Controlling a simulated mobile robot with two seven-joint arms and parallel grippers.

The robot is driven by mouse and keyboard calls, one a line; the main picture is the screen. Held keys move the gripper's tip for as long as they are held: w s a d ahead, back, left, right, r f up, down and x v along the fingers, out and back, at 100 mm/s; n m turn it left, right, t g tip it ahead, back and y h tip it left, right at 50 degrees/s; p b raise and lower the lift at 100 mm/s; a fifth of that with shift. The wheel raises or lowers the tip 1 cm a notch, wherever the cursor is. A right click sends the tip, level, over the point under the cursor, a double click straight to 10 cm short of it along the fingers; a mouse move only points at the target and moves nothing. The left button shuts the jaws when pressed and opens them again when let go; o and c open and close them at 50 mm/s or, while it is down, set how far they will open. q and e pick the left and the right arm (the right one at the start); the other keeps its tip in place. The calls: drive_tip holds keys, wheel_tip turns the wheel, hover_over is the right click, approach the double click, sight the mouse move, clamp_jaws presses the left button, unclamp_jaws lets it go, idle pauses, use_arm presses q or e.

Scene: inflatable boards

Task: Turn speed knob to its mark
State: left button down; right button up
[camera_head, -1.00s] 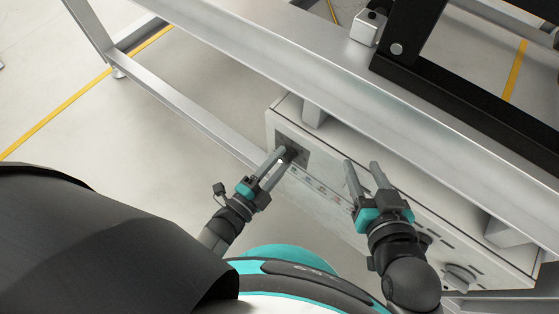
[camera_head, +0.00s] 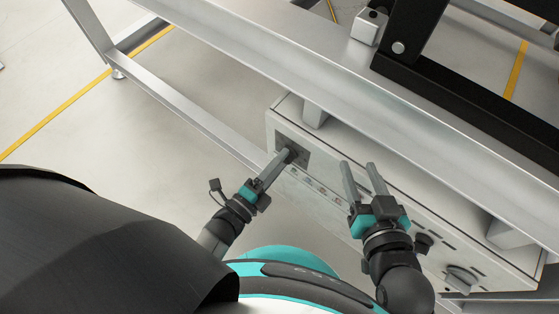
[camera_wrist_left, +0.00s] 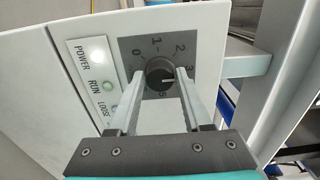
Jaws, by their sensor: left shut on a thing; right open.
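The speed knob (camera_wrist_left: 157,73) is a dark round dial with a white pointer line, on a grey square plate (camera_wrist_left: 133,43) with printed numbers. The pointer aims to the right in the left wrist view, between the 3 and the 5; the finger partly hides the scale there. My left gripper (camera_wrist_left: 159,73) is shut on the knob, one finger on each side. In the head view, my left gripper (camera_head: 287,157) reaches the dark plate (camera_head: 299,151) at the panel's left end. My right gripper (camera_head: 358,166) is open and empty over the panel.
The pale control box (camera_head: 330,142) sits under a metal frame beam (camera_head: 270,70). In the left wrist view, POWER and RUN lamps (camera_wrist_left: 107,86) lie left of the knob. Another dark knob (camera_head: 461,279) is at the box's right end. Open floor lies left.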

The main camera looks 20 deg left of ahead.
use_arm(q)
drive_tip(key=c, duration=0.6)
unclamp_jaws()
drive_tip(key=shift+c, duration=0.2)
drive_tip(key=o, duration=0.3)
use_arm(e)
drive_tip(key=shift+w+r, duration=0.1)
drive_tip(key=shift+w, duration=0.05)
use_arm(q)
drive_tip(key=shift+s, duration=0.1)
drive_tip(key=p+v, duration=0.2)
drive_tip(key=v, duration=1.3)
drive_tip(key=shift+p, duration=0.4)
use_arm(e)
drive_tip(key=d+g+h, duration=0.1)
drive_tip(key=s+d+f+g+h, duration=0.1)
drive_tip(key=d+g, duration=0.1)
drive_tip(key=s+d+g, duration=0.1)
drive_tip(key=d, duration=0.1)
drive_tip(key=shift+d+f+g+h, duration=0.2)
drive_tip(key=shift+g+h, duration=0.1)
drive_tip(key=shift+h, duration=0.1)
drive_tip(key=shift+s+a, duration=0.1)
